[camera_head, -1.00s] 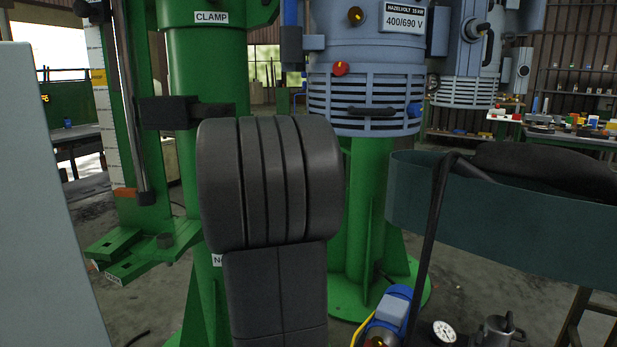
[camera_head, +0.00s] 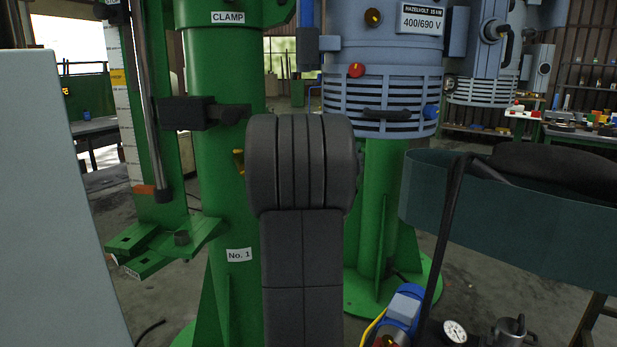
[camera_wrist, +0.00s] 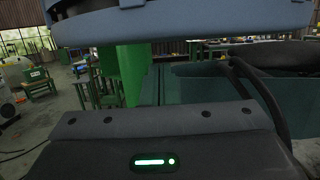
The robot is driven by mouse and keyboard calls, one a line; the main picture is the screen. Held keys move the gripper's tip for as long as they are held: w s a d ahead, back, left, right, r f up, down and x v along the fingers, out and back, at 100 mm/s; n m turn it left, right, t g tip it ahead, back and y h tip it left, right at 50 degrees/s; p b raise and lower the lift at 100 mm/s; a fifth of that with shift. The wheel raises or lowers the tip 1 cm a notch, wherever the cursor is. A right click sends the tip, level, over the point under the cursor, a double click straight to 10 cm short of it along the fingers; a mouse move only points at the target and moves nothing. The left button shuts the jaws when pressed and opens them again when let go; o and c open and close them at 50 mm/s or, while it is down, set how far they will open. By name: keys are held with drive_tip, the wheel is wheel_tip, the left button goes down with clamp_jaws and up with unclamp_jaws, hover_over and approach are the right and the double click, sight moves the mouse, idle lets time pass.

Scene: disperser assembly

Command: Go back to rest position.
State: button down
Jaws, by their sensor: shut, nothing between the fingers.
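My gripper (camera_wrist: 160,140) shows in the wrist view as a wide dark housing with bolts and a lit green bar along the bottom of the picture. Its fingertips are hidden there, and nothing held shows. In the head view my dark arm stands upright in the middle and hides the gripper. Behind the arm is a green column (camera_head: 222,70) labelled CLAMP and No. 1. A blue-grey motor (camera_head: 380,60) marked 400/690 V is mounted at its right. A blue-grey body (camera_wrist: 180,22) hangs above the gripper in the wrist view.
A dark teal container (camera_head: 500,205) stands at the right, with a black hose over its edge. A pressure gauge (camera_head: 454,331) and a blue device (camera_head: 402,308) are low in front. A pale panel (camera_head: 55,220) fills the left edge. Workbenches stand far behind.

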drive_tip(key=shift+r+p, duration=1.1)
drive_tip(key=shift+r, duration=0.1)
drive_tip(key=shift+r, duration=0.1)
